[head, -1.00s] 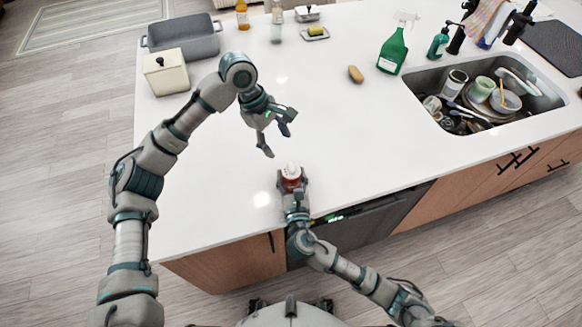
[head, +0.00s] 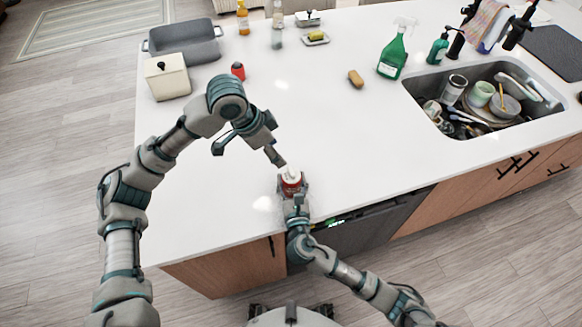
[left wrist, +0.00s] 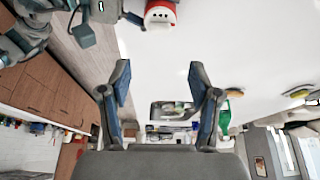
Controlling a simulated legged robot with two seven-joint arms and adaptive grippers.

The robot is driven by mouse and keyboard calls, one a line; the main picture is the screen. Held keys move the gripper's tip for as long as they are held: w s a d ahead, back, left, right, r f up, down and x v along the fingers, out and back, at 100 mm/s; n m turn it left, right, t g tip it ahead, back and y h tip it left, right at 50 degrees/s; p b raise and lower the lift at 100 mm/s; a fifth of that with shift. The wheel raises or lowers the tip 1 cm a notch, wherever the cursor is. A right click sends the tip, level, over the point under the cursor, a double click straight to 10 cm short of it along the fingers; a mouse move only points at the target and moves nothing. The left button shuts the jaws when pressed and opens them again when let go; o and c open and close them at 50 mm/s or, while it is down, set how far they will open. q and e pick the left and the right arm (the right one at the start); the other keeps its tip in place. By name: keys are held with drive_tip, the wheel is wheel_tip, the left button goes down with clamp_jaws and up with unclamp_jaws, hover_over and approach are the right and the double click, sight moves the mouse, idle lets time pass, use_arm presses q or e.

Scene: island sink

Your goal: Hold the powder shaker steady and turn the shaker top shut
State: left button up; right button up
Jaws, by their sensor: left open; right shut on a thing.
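The powder shaker (head: 291,184) is red with a white top and stands upright near the counter's front edge. My right gripper (head: 293,194) is shut on its body from the front. My left gripper (head: 248,154) is open and empty, up and left of the shaker, with one finger close to the white top. I cannot tell whether that finger touches it. In the left wrist view the shaker (left wrist: 160,14) is at the top edge, partly cut off and outside the open fingers (left wrist: 159,82). My right gripper (left wrist: 82,30) shows left of it there.
A red item (head: 238,71), a cream canister (head: 166,76) and a grey tray (head: 184,42) stand at the back left. A sponge (head: 355,77), a green spray bottle (head: 393,55) and a full sink (head: 480,95) are to the right. The middle counter is clear.

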sight(292, 170)
use_arm(q)
drive_tip(key=x, duration=1.1)
drive_tip(key=shift+d+f, duration=0.1)
drive_tip(key=shift+f, duration=0.15)
drive_tip(key=shift+c, duration=0.2)
drive_tip(key=c, duration=1.1)
